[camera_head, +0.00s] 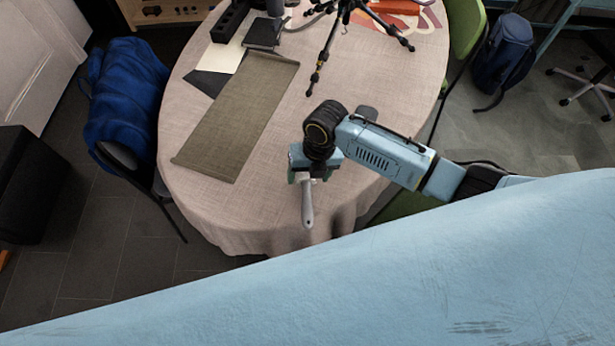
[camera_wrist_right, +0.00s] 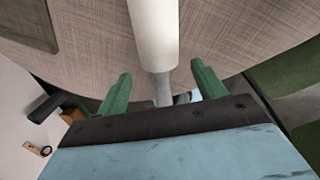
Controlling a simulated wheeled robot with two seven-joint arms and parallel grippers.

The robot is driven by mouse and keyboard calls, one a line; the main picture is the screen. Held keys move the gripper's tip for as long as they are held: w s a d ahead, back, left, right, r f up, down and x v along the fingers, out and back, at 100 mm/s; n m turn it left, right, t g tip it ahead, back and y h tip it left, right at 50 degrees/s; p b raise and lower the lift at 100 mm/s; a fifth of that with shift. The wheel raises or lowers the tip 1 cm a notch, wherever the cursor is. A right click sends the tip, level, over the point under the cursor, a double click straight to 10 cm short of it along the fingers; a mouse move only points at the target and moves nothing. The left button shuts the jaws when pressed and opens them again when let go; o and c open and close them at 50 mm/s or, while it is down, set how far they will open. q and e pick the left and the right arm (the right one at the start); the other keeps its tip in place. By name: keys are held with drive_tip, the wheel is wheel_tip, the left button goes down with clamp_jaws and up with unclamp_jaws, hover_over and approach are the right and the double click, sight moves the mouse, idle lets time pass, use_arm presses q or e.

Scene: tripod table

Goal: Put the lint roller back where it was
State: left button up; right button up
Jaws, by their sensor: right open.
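The lint roller shows in the head view as a pale grey handle (camera_head: 307,205) near the front edge of the round table (camera_head: 270,215). The rest of it is hidden there under my right gripper (camera_head: 308,178). In the right wrist view its white roll (camera_wrist_right: 154,35) and grey handle (camera_wrist_right: 163,90) run between the two green fingers of my right gripper (camera_wrist_right: 160,78). The fingers are apart, with a gap on both sides of the roller. I cannot tell whether it lies flat on the cloth. My left gripper is not in view.
An olive runner (camera_head: 240,115) lies left of my right arm. A black tripod (camera_head: 335,40) stands at the back, near a dark notebook (camera_head: 263,33). A blue bag (camera_head: 125,95) on a chair is at the left; a green chair (camera_head: 465,25) is at the right.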

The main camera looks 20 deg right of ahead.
wheel_tip(320, 180, up, 9)
drive_tip(key=d+p, duration=0.1)
drive_tip(key=shift+s+d+r, duration=0.15)
drive_tip(key=shift+d, duration=0.15)
